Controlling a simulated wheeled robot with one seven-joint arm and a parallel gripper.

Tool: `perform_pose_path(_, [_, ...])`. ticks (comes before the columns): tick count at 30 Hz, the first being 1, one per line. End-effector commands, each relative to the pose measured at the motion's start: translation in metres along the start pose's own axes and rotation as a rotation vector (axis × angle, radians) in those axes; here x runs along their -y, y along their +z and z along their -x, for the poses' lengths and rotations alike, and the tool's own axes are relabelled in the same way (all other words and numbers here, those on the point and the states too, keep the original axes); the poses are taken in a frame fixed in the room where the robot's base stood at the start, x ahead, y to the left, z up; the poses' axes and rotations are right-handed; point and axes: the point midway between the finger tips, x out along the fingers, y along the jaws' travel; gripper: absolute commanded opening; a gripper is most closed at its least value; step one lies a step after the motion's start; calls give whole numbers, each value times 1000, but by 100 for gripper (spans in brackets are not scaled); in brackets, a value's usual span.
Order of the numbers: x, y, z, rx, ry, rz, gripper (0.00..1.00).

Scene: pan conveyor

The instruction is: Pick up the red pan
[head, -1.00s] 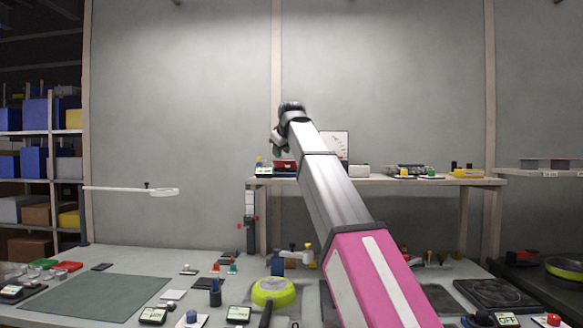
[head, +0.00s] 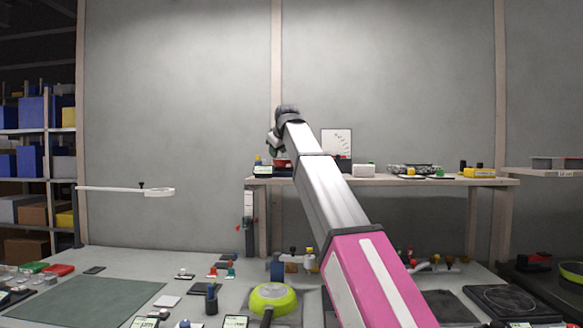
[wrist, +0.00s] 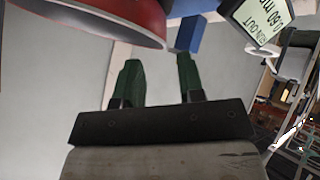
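The red pan (wrist: 105,18) fills the upper left of the wrist view, cut off by the frame edge, with its curved red side and grey face showing. In the head view a small red patch (head: 282,163), probably the same pan, shows on the left end of the raised shelf, partly hidden by my arm. My gripper (wrist: 158,60) has two green fingers held apart with nothing between them. The pan lies beyond and to the left of the fingertips in the wrist view, apparently apart from them. In the head view my gripper (head: 274,148) is small and partly hidden.
The shelf (head: 400,181) also carries a meter (head: 337,143) and several small devices. In the wrist view a blue block (wrist: 190,32) is near the right fingertip and a display unit (wrist: 255,20) is farther right. A yellow-green pan (head: 272,297) sits on the bench below.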

Motion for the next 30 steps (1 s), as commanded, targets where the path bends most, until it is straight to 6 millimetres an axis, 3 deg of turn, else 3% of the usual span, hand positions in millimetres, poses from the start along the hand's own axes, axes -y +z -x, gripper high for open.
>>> perform_pose_path(9, [3,8,-41,1,-1,0,36])
perform_pose_path(16, [3,8,-44,1,0,0,36])
perform_pose_path(17, [3,8,-44,1,0,0,33])
perform_pose_path(20, [3,8,-44,1,0,0,0])
perform_pose_path(30, [3,8,-43,0,0,0,0])
